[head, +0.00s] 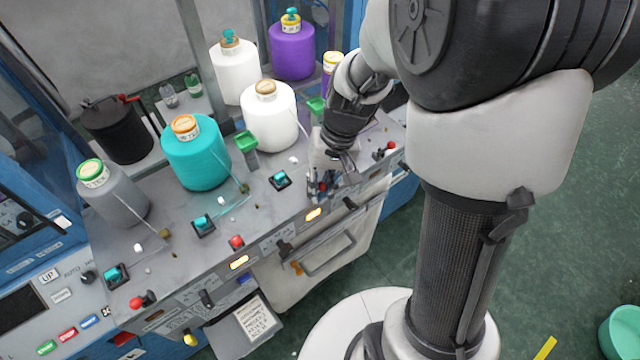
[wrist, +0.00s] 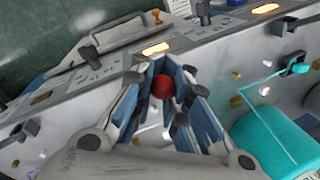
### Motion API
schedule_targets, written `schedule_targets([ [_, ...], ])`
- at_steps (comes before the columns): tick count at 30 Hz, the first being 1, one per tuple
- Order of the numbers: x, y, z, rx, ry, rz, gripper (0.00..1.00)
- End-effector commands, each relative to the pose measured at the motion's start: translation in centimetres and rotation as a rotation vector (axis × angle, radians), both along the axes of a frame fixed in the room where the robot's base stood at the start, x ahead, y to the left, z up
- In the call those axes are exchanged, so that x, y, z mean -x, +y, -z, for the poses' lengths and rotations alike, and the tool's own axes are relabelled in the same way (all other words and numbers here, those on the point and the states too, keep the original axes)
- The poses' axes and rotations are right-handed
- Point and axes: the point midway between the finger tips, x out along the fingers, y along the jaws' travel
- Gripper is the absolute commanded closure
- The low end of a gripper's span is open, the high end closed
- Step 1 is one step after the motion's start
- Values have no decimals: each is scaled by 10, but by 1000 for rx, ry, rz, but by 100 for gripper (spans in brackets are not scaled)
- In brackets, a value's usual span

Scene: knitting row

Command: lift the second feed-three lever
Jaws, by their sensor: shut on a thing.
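A row of levers with red ball knobs runs along the machine's front ledge in the head view. One red-knobbed lever (wrist: 163,87) sits between my fingertips in the wrist view. My gripper (head: 322,182) points down over the ledge and is shut on that knob; its fingers (wrist: 163,95) are on both sides of it. The lever's stem is hidden below the knob. Other red knobs stand to the left (head: 236,242), at the far left (head: 138,302) and to the right (head: 390,147). I cannot read which feed each lever belongs to.
A teal cone (head: 195,152), a white cone (head: 269,117) and a grey cone (head: 113,193) stand behind the ledge. A lit orange lamp (head: 314,214) and a grey handle (head: 328,255) are on the front below.

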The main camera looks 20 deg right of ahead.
Motion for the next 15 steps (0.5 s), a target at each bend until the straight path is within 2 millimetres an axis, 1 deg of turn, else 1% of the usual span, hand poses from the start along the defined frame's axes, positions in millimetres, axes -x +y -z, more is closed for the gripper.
schedule_targets([
  [1, -2, 1, -7, 8, 28, -5, 100],
  [3, -3, 2, -7, 19, 67, -3, 100],
  [9, -7, 3, -6, 46, 141, -1, 100],
  [15, -7, 2, -3, 52, 153, 0, 100],
])
